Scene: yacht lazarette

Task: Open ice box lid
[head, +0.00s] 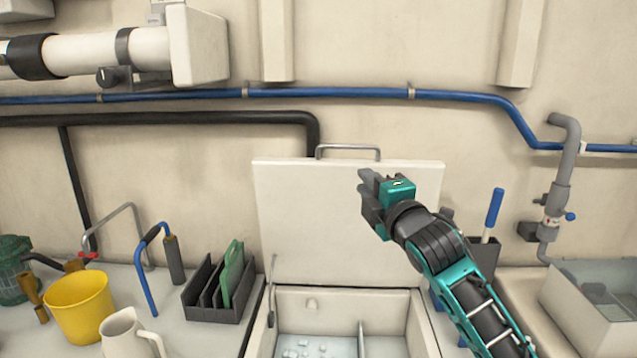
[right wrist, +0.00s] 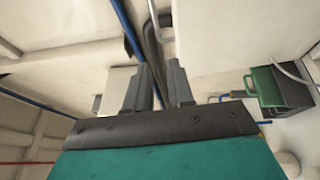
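The cream ice box lid (head: 340,222) stands raised, nearly upright, at the back of the ice box (head: 258,325). A grey metal bar handle (head: 348,147) runs along its top edge. The ice box's interior is visible below, with ice pieces (head: 303,347) on its floor and a thin divider (head: 361,340). My right gripper (head: 364,186) is in front of the lid's upper right part and hides some of it. In the right wrist view its two fingers (right wrist: 158,85) are apart with nothing between them. My left gripper is not in view.
Left of the box are a rack with a green board (head: 232,272), a blue-handled pump (head: 150,275), a yellow bucket (head: 80,305) and a white jug (head: 128,333). A sink-like tank (head: 590,310) is at the right. A blue pipe (head: 330,92) crosses the wall behind.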

